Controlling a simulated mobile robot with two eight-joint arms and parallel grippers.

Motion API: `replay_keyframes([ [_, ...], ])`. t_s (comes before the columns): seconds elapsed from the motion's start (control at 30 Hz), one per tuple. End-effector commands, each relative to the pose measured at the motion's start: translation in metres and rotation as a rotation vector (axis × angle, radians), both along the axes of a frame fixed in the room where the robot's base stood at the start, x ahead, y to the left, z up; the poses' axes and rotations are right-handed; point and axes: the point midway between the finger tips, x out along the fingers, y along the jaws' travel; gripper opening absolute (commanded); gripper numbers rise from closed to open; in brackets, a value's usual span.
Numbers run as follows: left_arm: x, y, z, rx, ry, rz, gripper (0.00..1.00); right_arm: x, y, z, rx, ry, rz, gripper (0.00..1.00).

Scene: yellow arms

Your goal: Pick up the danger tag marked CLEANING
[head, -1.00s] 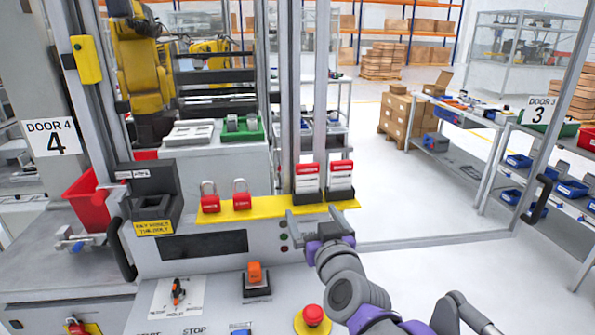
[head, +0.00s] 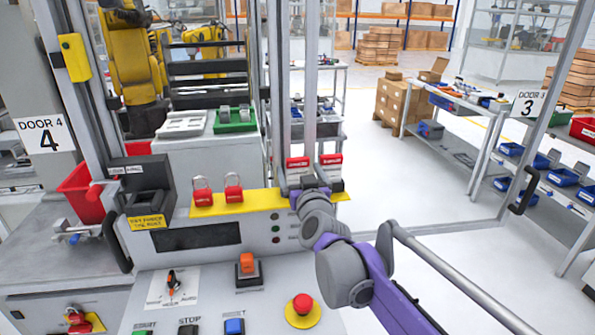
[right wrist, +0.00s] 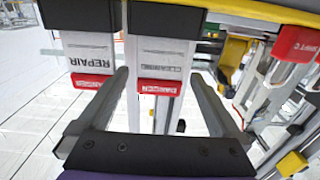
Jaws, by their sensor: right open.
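The CLEANING danger tag (head: 297,163), white with a red DANGER band, stands in a dark holder on the yellow ledge. It is the left of two tags in the head view. In the right wrist view the CLEANING tag (right wrist: 160,60) appears upside down, between my fingers. My right gripper (head: 311,184) is in front of the tags and hides their lower parts. In the right wrist view the right gripper (right wrist: 160,76) is open, one finger on each side of the CLEANING tag; I cannot tell whether they touch it. My left gripper is not in view.
The REPAIR tag (head: 331,161) stands close beside, to the right. Two red padlocks (head: 203,192) are on the yellow ledge (head: 262,199) to the left. Below are an orange switch (head: 246,263) and a red stop button (head: 302,303). Vertical grey posts rise behind the tags.

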Motion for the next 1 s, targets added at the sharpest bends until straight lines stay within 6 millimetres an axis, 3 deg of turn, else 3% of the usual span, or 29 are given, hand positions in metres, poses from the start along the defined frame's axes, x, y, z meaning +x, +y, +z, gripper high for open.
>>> replay_keyframes([
  [0.27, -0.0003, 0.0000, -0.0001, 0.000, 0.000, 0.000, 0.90, 0.0026, 0.0005, -0.0016, 0.000, 0.001, 0.000, 1.00],
  [0.7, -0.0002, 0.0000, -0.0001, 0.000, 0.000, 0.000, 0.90, 0.0025, 0.0005, -0.0014, 0.000, 0.001, 0.000, 0.21],
  [1.0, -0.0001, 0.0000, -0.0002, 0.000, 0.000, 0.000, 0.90, 0.0025, 0.0005, 0.0008, 0.000, 0.001, 0.000, 0.18],
])
